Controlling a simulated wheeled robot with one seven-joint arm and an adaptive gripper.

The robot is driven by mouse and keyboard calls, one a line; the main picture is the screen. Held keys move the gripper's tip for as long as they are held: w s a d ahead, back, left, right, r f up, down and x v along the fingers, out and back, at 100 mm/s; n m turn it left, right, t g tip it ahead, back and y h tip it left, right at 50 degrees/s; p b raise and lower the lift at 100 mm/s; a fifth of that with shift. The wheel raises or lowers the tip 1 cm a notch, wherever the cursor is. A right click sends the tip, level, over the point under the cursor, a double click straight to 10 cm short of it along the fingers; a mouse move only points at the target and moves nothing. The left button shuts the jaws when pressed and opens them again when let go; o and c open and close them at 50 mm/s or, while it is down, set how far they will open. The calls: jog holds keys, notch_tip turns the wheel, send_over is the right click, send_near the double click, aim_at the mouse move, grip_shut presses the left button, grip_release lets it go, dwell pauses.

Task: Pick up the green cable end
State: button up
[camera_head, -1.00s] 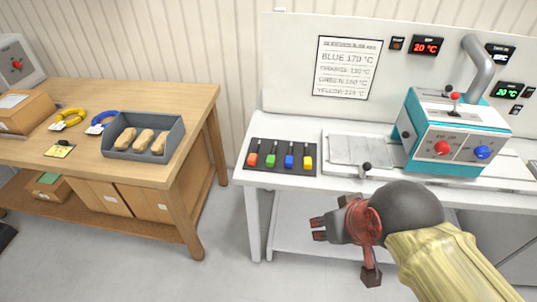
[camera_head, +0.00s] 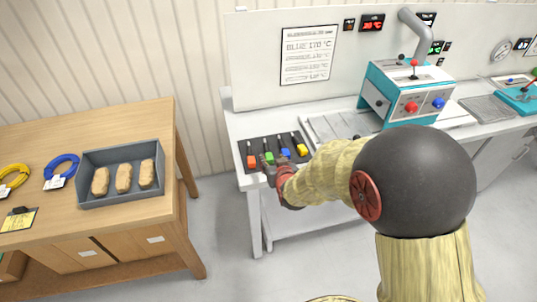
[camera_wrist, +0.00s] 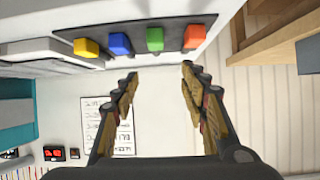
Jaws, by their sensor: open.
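The green cable end (camera_head: 269,158) lies in a dark holder (camera_head: 262,145) on the white bench, between the orange cable end (camera_head: 251,161) and the blue cable end (camera_head: 285,153). A yellow cable end (camera_head: 302,149) is at the right of the row. My gripper (camera_head: 270,167) is at the bench's front edge, close to the green end. In the wrist view my gripper (camera_wrist: 158,80) is open and empty. The green end (camera_wrist: 155,39) shows beyond the fingertips, roughly between them and apart from them.
A teal machine (camera_head: 408,92) stands on the white bench to the right, behind my arm. A wooden table (camera_head: 100,125) on the left bears a grey tray (camera_head: 120,200) of tan pieces and blue and yellow cable coils. A gap of floor separates table and bench.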

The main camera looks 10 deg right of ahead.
aim_at(269, 157)
jog(key=shift+t, duration=0.6)
jog(key=f, duration=0.4)
jog(key=shift+w+d, duration=0.25)
jog(key=shift+w, duration=0.15)
jog(key=shift+w+f+h, duration=0.15)
jog(key=shift+w+h, duration=0.1)
jog(key=shift+h, duration=0.05)
jog(key=b+x, duration=0.1)
jog(key=x, duration=0.5)
jog(key=shift+f+b, duration=0.2)
jog(key=shift+b, duration=0.1)
jog(key=shift+w+f, duration=0.1)
jog(key=shift+w, duration=0.45)
jog(key=shift+c, duration=1.4)
jog(key=c, duration=0.7)
grip_shut()
